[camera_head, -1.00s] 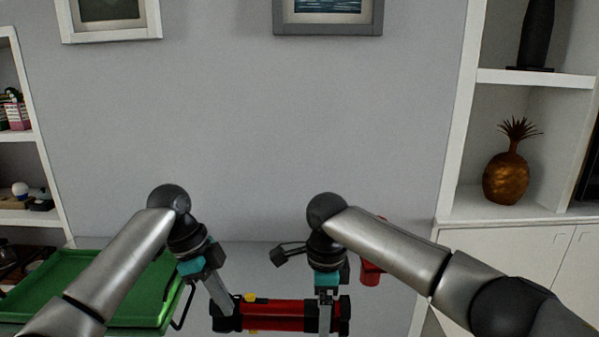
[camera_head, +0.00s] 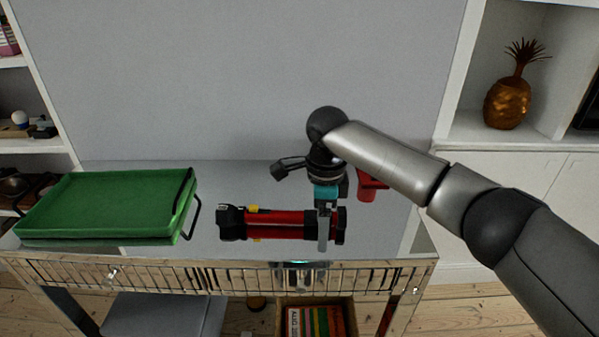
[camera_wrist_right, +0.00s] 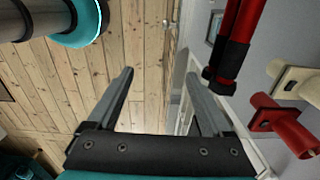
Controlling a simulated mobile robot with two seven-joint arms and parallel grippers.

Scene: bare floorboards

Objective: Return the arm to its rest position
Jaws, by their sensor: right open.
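My right arm (camera_head: 390,160) reaches in from the right in the head view. Its gripper (camera_head: 323,240) points down and overlaps the right end of a red and black flashlight-like tool (camera_head: 275,224) on the table. In the right wrist view my right gripper (camera_wrist_right: 160,95) has its two fingers spread apart with nothing between them. The red and black tool (camera_wrist_right: 235,35) lies beyond the right finger there, outside the jaws.
The table (camera_head: 150,257) has a mirrored front edge. A green tray (camera_head: 105,205) sits on its left. A red object (camera_head: 370,186) stands partly behind my right arm. The right wrist view shows a red piece (camera_wrist_right: 285,122) and a cream piece (camera_wrist_right: 298,82). Below is a box of books (camera_head: 318,320).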

